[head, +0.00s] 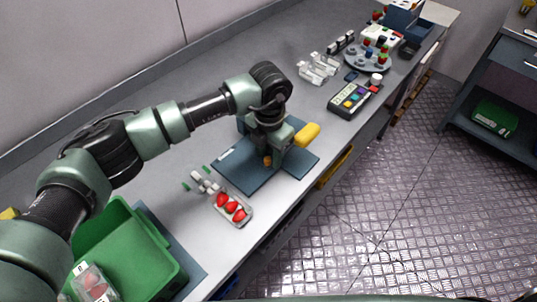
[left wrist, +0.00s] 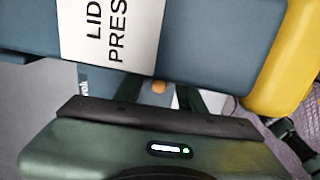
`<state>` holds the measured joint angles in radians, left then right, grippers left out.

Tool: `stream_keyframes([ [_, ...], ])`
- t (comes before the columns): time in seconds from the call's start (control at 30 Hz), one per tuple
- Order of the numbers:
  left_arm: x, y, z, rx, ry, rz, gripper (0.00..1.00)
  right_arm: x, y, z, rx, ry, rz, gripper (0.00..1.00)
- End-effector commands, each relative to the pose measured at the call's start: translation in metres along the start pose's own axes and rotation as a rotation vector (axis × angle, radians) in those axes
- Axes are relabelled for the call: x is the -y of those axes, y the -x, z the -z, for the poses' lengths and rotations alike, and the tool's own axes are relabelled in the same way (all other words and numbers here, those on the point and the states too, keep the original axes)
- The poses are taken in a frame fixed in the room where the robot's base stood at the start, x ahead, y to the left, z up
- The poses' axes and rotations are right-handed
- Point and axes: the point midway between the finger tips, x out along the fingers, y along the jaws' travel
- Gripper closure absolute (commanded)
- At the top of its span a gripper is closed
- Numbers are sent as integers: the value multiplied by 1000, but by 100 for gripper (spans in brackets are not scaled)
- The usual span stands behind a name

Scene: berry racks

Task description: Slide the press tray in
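The lid press (head: 242,124) stands on a dark blue base plate (head: 239,178) on the bench, with a yellow handle (head: 307,134) at its right. In the left wrist view its blue body (left wrist: 210,35) carries a "LID PRESS" label (left wrist: 110,28), and the yellow handle shows at right (left wrist: 285,60). A small orange knob (head: 267,161) sits low at the front of the press; it also shows in the left wrist view (left wrist: 158,87). My left gripper (head: 269,150) points down at the press, its fingers apart around the knob's line of sight. The press tray is mostly hidden by my gripper.
A clear punnet with red strawberries (head: 248,217) lies just in front of the plate. A green crate (head: 130,240) stands at lower left.

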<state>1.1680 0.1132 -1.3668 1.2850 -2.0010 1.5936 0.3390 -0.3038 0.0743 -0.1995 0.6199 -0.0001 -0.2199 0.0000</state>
Motion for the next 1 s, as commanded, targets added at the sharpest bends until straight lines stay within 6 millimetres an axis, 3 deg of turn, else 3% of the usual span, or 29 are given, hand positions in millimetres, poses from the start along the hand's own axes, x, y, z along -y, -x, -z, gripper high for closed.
stream_keyframes([
  [0.27, 0, 2, 0, -2, 0, 1, 60, 2, -2, 1, -1, 1, 3, 64],
  [0.7, 0, 67, -1, 0, 0, -1, 60, -6, -22, 0, -2, 4, -7, 64],
  [1.0, 0, 77, 0, -3, -1, 1, 60, -7, -23, 0, -2, 4, -8, 64],
])
